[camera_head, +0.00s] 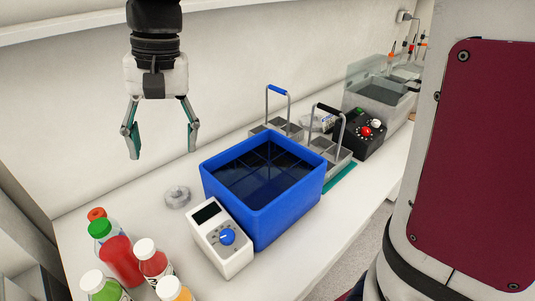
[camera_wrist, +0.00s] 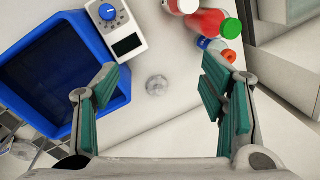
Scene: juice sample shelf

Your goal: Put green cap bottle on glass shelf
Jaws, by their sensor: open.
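The green cap bottle (camera_head: 120,258) stands upright at the lower left of the counter in the head view, with red contents. Its green cap and red body (camera_wrist: 208,22) also show at the top right of the wrist view. My gripper (camera_head: 162,148) is open and empty, high above the counter with its fingers pointing down. It is well apart from the bottle, which lies off to one side of the fingers. I cannot make out a glass shelf in either view.
A white-capped red bottle (camera_head: 154,261), a green-juice bottle (camera_head: 103,287) and an orange-capped bottle (camera_head: 96,214) crowd the green cap bottle. A white meter (camera_head: 220,240), blue basin (camera_head: 275,220) and small clear item (camera_head: 177,196) stand to the right. Metal racks are farther back.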

